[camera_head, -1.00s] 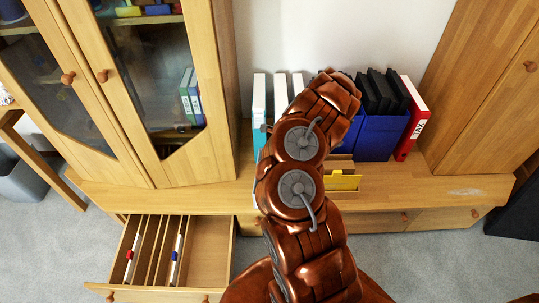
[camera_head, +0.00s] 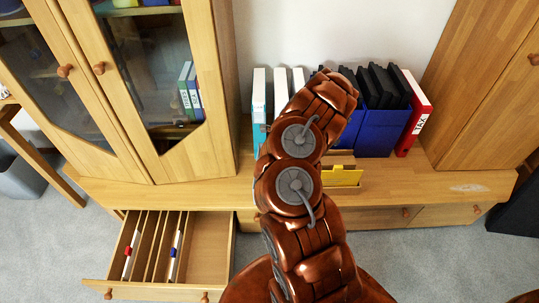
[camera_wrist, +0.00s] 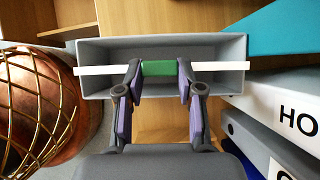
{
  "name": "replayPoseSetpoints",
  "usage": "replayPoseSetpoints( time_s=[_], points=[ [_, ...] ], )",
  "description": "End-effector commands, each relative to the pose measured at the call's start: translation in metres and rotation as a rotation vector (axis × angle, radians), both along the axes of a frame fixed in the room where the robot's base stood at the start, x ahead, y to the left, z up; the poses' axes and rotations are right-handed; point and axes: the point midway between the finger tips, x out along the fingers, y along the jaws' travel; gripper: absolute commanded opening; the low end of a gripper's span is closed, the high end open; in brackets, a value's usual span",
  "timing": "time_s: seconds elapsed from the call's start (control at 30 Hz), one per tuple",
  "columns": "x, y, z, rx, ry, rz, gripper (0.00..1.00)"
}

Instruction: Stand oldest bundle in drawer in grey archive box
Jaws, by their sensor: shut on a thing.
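In the wrist view my gripper (camera_wrist: 159,80) is shut on a white paper bundle with a green band (camera_wrist: 159,68). The fingers hold it at the band, and its white edge stretches left and right. The grey archive box (camera_wrist: 113,89) lies below, its open side facing the camera. The bundle spans the opening and overlaps its rims in the picture; I cannot tell whether it is inside or above. In the head view my arm hides the gripper and the box. The open drawer (camera_head: 208,245) holds a red-banded bundle (camera_head: 128,252) and a blue-banded bundle (camera_head: 174,253) between dividers.
White binders (camera_head: 280,92) stand left of my arm, and a blue holder (camera_head: 378,133) and red binder (camera_head: 413,118) right. A yellow card (camera_head: 342,178) sits in a low tray. A copper globe-like object (camera_wrist: 45,105) and binders (camera_wrist: 275,105) flank the box.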

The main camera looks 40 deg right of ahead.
Motion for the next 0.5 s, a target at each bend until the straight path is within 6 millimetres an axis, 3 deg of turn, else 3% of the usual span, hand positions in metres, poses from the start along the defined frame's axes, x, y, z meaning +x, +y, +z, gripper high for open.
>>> replayPoseSetpoints(
  time_s=[0.2,0.23,0.5],
  points=[
    [0.0003,0.0000,0.0005,0.000,0.000,0.000,0.00],
    [0.0002,-0.0001,0.0004,0.000,0.000,0.000,0.38],
    [0.0002,-0.0001,0.0004,0.000,0.000,0.001,0.66]
  ],
)
